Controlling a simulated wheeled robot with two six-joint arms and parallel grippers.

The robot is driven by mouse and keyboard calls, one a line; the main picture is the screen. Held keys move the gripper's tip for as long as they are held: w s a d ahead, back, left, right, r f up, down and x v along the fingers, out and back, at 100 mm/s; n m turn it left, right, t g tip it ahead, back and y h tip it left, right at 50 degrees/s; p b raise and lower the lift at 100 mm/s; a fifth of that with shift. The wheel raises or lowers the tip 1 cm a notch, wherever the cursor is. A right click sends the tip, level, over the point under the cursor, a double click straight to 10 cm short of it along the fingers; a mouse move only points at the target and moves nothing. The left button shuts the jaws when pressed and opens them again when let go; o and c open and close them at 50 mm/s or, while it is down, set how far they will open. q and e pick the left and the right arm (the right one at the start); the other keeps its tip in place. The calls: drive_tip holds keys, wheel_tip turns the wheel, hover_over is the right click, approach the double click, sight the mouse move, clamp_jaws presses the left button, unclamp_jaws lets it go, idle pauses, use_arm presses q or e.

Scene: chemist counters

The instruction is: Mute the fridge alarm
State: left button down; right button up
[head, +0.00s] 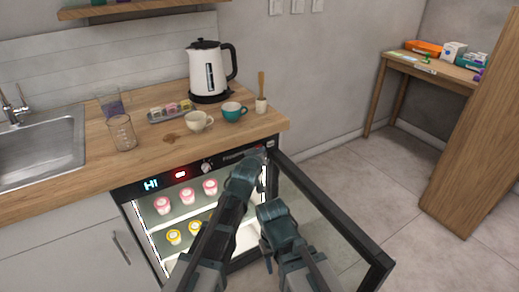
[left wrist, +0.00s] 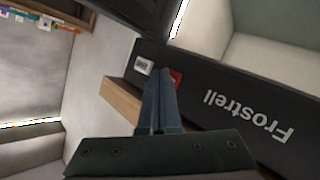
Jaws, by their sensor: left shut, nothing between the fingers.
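The fridge (head: 165,187) under the counter has a dark front panel with a lit "HI" display (head: 151,185), a small red light (head: 181,175) and a knob (head: 207,167). My left gripper (head: 257,160) is shut and empty at the panel's right end. In the left wrist view its closed fingertips (left wrist: 160,72) lie close beside a red button (left wrist: 176,77), partly covering it; I cannot tell whether they touch. A small white-framed switch (left wrist: 144,65) is on the other side of the tips. My right gripper (head: 270,207) is lower, in front of the fridge opening; its jaws are unclear.
The fridge's glass door (head: 335,219) stands open to the right, beside my arms. Pink and yellow cups sit on the lit shelves. The counter (head: 70,165) holds a kettle (head: 209,72), two cups, a beaker (head: 122,133) and a tray (head: 170,114).

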idle(0.4)
use_arm(q)
drive_tip(key=shift+s+d, duration=0.4)
drive_tip(key=shift+s, duration=0.35)
